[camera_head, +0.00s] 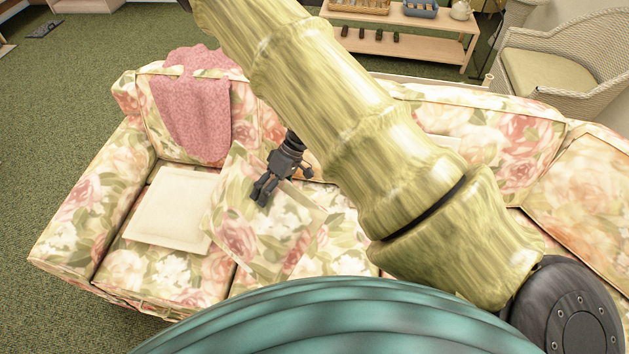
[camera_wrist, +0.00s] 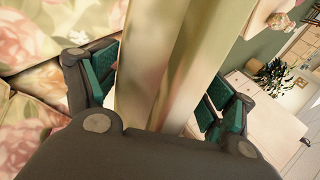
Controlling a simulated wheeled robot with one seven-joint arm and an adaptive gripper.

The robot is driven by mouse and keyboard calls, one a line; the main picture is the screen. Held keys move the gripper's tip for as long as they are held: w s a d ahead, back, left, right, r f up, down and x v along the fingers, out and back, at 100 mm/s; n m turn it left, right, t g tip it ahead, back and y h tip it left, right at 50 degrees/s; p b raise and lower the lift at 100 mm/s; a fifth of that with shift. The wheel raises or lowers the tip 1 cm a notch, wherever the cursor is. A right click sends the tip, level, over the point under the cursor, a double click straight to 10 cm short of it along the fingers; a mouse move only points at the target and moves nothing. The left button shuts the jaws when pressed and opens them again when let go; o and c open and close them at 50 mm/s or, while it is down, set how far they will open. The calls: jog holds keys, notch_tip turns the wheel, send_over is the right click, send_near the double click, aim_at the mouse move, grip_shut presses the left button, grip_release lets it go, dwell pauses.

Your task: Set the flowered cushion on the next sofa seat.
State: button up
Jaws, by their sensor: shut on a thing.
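The flowered cushion (camera_head: 245,236) is a square pillow in the same pink, green and cream pattern as the sofa (camera_head: 125,258). My gripper (camera_head: 262,196) is shut on its upper part, and the cushion hangs tilted over the sofa seats just left of the middle. I cannot tell whether its lower edge touches a seat. In the wrist view, the teal finger pads stand on both sides of the cushion (camera_wrist: 165,55), which fills the gap between them. My arm hides the middle of the sofa's back and part of the seats.
A plain cream cushion (camera_head: 172,207) lies on the left seat, beside the held cushion. A pink throw (camera_head: 196,108) drapes over the left backrest. A wooden shelf (camera_head: 412,47) and a wicker chair (camera_head: 565,62) stand behind the sofa. Green carpet (camera_head: 50,110) is clear at left.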

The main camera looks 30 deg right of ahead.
jog(key=d+n+h, duration=0.1)
jog(key=d, duration=0.3)
jog(key=s+d+n+g+h, duration=0.1)
jog(key=d+n+h, duration=0.1)
jog(key=d, duration=0.3)
jog(key=d+f+n+g+h, duration=0.1)
jog(key=d+n, duration=0.1)
jog(key=d, duration=0.2)
jog(key=shift+s+d+b, duration=0.15)
jog(key=shift+d+b, duration=0.2)
jog(key=shift+b, duration=0.05)
notch_tip(320, 180, down, 8)
jog(key=b, duration=0.6)
jog(key=shift+r, duration=0.2)
jog(key=o, duration=1.2)
jog(key=shift+r, duration=0.1)
jog(key=v, duration=1.1)
jog(key=shift+r, duration=0.45)
